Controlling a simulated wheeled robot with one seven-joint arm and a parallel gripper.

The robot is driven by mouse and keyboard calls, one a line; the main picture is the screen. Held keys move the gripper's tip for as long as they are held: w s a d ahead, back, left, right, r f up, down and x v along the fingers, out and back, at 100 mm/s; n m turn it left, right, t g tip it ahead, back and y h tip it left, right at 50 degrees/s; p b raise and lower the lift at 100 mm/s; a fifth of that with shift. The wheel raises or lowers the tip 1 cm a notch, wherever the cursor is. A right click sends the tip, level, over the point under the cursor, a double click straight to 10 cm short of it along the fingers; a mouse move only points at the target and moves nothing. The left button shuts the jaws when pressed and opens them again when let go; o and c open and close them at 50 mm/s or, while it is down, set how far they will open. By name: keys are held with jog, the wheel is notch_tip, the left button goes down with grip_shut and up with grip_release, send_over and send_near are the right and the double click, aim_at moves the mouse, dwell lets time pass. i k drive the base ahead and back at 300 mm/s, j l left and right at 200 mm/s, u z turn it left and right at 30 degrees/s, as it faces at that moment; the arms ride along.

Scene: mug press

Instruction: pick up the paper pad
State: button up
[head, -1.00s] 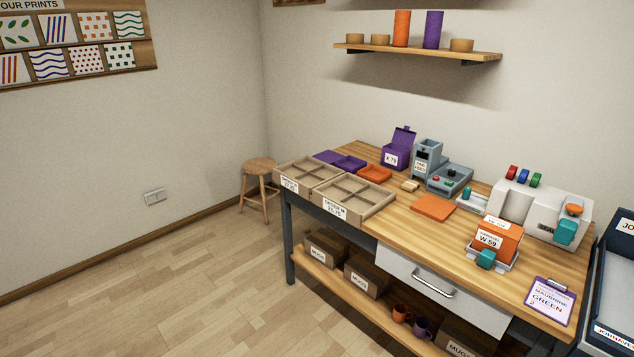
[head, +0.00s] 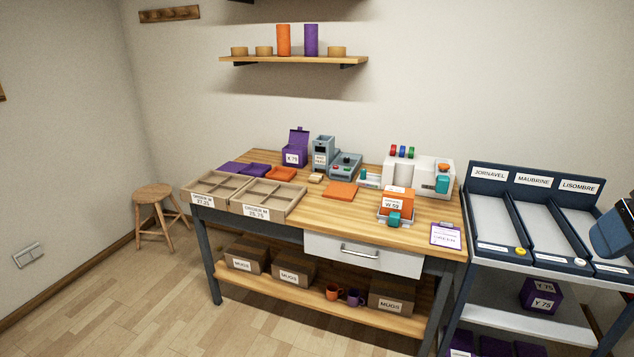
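I see nothing plainly marked as a paper pad. A small tan block (head: 315,178) lies on the workbench (head: 330,215), left of a flat orange slab (head: 340,191), and may be the pad; it is too small to tell. A purple-edged clipboard (head: 446,234) with a printed sheet lies at the bench's front right corner.
Divided trays (head: 268,200) fill the bench's left front. A white press (head: 418,172) and an orange labelled box (head: 397,201) stand at the right. A rack with sloped lanes (head: 532,222) adjoins the bench. Open floor (head: 130,300) lies at left front; a stool (head: 155,195) stands behind it.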

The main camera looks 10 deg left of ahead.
aim_at(314, 177)
jog(key=i+j, duration=1.3)
jog(key=j, duration=0.15)
jog(key=i+j+u, duration=0.1)
jog(key=i+j, duration=1.2)
jog(key=j, duration=0.15)
